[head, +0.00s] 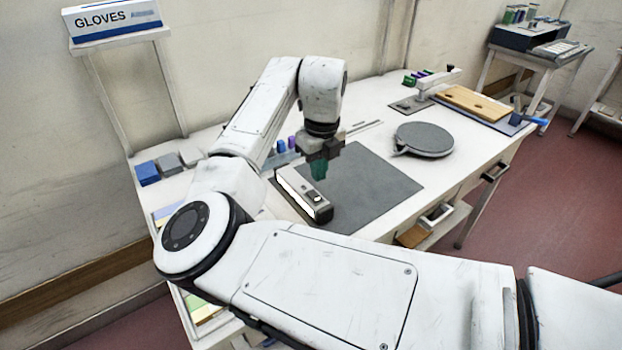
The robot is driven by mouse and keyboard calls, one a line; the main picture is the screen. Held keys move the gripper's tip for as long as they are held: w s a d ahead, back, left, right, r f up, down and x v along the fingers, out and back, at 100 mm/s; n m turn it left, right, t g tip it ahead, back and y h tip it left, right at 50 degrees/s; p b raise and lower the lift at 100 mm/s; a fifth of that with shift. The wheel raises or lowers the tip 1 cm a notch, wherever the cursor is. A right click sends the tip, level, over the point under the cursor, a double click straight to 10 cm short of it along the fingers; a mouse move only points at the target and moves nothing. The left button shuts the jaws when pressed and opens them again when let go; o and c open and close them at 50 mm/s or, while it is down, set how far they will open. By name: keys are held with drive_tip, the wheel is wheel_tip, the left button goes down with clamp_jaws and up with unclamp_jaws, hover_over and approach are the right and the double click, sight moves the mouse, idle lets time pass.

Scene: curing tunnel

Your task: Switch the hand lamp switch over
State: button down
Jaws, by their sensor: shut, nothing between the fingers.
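The hand lamp (304,194) is a long pale box with a lit white side and a grey end. It lies at the left edge of a dark grey mat on the white bench. A small dark switch (313,197) shows on top near its front end; which way it is set is too small to tell. My gripper (318,176) points down just above and behind the switch, with its green fingertips shut and empty. I cannot tell whether the fingertips touch the lamp.
The grey mat (375,190) is bare right of the lamp. A round grey disc (424,139) lies further right. Blue and grey blocks (147,173) stand at the bench's left end. A wooden board (474,103) lies at the far right.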

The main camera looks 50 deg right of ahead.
wheel_tip(320, 180, up, 8)
drive_tip(key=shift+s+f, duration=0.25)
drive_tip(key=shift+s, duration=0.05)
idle(0.6)
